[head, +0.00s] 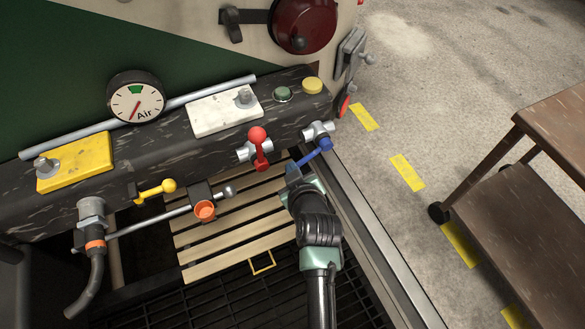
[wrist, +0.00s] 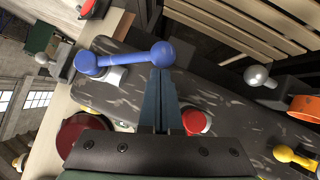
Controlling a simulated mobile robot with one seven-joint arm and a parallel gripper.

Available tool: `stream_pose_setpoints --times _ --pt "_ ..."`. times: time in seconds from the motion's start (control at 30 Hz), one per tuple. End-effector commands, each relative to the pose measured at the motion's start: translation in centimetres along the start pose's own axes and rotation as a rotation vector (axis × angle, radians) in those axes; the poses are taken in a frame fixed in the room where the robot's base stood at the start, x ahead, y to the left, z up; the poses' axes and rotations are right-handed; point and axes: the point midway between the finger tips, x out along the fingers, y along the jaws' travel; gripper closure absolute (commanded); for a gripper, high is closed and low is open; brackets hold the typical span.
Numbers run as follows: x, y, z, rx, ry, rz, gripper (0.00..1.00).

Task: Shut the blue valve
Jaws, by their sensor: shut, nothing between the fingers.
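The blue valve (head: 312,154) sits at the right end of the dark beam, with its silver body (head: 318,130) just behind the lever. Its lever slants down to the left in the head view. In the wrist view the blue lever (wrist: 124,58) lies nearly crosswise, with a large ball at its right end. My gripper (head: 292,168) is beside the left end of the lever. In the wrist view my gripper (wrist: 160,74) has its fingers together, with tips close to the ball. I cannot tell whether they touch it.
The red valve (head: 260,148) is close on the left, and its knob (wrist: 195,121) shows beside my fingers. A yellow valve (head: 155,190) and an orange cup-shaped fitting (head: 205,210) are further left. Wooden slats (head: 225,235) lie below. A brown cart (head: 530,220) stands right.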

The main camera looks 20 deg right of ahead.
Motion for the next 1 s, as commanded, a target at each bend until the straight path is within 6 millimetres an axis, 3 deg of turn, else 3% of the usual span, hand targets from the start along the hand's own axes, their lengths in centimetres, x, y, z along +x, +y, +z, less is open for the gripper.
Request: stream_pose_setpoints --times 0.53,1.0 --pt "0.9 -0.5 1.4 -0.123 -0.001 0.079 1.00" --pt "3.7 -0.3 5.5 -0.465 0.001 0.310 1.00"
